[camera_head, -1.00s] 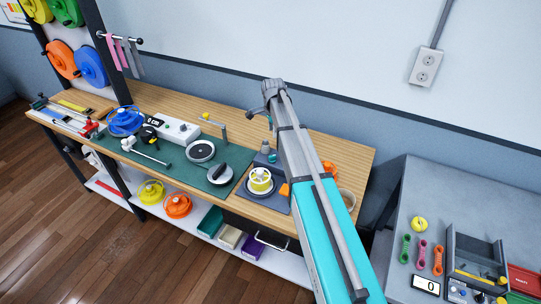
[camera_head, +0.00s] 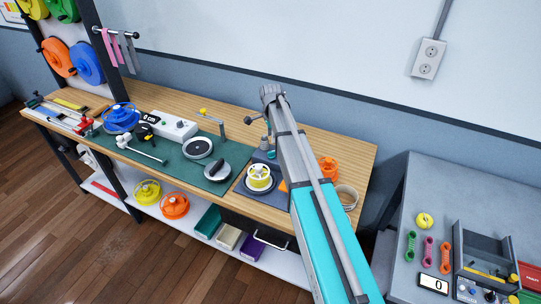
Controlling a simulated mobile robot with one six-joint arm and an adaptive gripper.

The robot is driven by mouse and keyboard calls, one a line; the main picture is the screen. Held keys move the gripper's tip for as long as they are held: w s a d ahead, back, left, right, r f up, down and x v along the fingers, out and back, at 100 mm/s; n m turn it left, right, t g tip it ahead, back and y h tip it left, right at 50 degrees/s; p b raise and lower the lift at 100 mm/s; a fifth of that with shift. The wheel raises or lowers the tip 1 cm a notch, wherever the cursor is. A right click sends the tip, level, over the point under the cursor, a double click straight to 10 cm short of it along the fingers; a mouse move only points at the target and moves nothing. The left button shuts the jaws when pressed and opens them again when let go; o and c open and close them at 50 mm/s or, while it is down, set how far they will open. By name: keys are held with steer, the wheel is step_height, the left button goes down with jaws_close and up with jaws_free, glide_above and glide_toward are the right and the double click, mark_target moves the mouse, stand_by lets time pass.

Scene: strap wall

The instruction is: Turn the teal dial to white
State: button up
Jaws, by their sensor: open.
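My arm reaches up over the right part of the wooden bench (camera_head: 310,125). My gripper (camera_head: 256,120) is at its far end, small and partly hidden by the wrist. It is open, with nothing visible in it. I cannot make out a teal dial for certain. Small teal parts (camera_head: 269,152) show beside my arm, behind the yellow and white spool, too small to identify. A white box (camera_head: 170,126) with a readout and a small knob stands at the back of the bench. A control box with small knobs (camera_head: 466,291) is on the grey table at right; its colour marks are unreadable.
A green mat (camera_head: 180,168) carries a round dial-like disc (camera_head: 198,148) and a grey round tool (camera_head: 217,170). The yellow and white spool (camera_head: 259,177) stands on a dark mat. An orange spool (camera_head: 327,168) and a tape ring (camera_head: 347,196) lie right of my arm. A grey tray (camera_head: 485,245) is at right.

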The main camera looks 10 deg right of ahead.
mark_target(271, 152)
steer(key=shift+f+b, duration=3.9)
steer(key=shift+f, duration=0.25)
jaws_close()
